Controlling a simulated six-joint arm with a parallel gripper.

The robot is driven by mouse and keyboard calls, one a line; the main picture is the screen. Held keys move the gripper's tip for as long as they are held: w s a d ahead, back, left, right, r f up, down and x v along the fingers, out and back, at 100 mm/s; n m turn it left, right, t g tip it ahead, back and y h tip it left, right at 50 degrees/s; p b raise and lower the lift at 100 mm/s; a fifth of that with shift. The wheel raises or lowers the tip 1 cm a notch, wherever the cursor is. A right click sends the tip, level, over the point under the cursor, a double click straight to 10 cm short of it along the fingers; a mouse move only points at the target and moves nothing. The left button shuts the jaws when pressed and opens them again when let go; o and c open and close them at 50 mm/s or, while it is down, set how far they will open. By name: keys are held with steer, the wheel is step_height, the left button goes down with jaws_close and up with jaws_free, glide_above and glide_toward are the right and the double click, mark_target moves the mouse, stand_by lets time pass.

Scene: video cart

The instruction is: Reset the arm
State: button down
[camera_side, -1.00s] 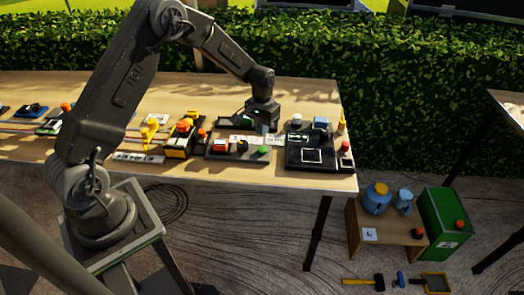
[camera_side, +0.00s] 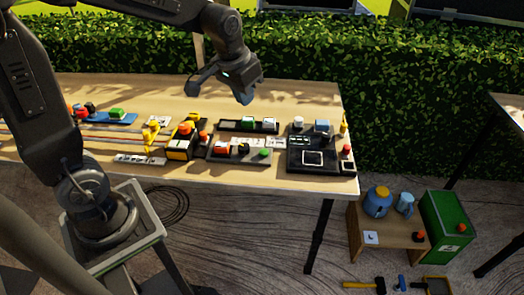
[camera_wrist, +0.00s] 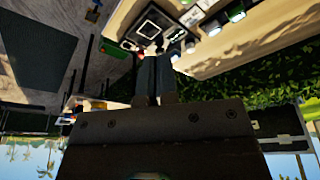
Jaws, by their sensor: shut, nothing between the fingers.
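My gripper (camera_side: 246,96) is in the air above the wooden table (camera_side: 295,100), behind the row of devices and clear of them in the side view. Its fingers are together with nothing between them. In the wrist view the two dark fingers of my gripper (camera_wrist: 157,95) point up the picture, side by side, toward the table's devices. My arm reaches in from the upper left of the side view.
On the table are a black panel (camera_side: 300,141) with a white-outlined square, a panel with coloured buttons (camera_side: 240,150), a long dark strip (camera_side: 231,126) and a yellow-black device (camera_side: 180,148). A hedge (camera_side: 420,100) stands behind. A small wooden stand (camera_side: 390,236) and green box (camera_side: 445,215) are at right.

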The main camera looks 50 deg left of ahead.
steer(key=s+d+r+t, duration=0.1)
steer(key=s+d+r, duration=0.1)
steer(key=s, duration=0.6)
steer(key=s+d+r+m+t, duration=0.1)
steer(key=s+d+r, duration=0.1)
steer(key=s, duration=0.6)
steer(key=shift+t, duration=0.3)
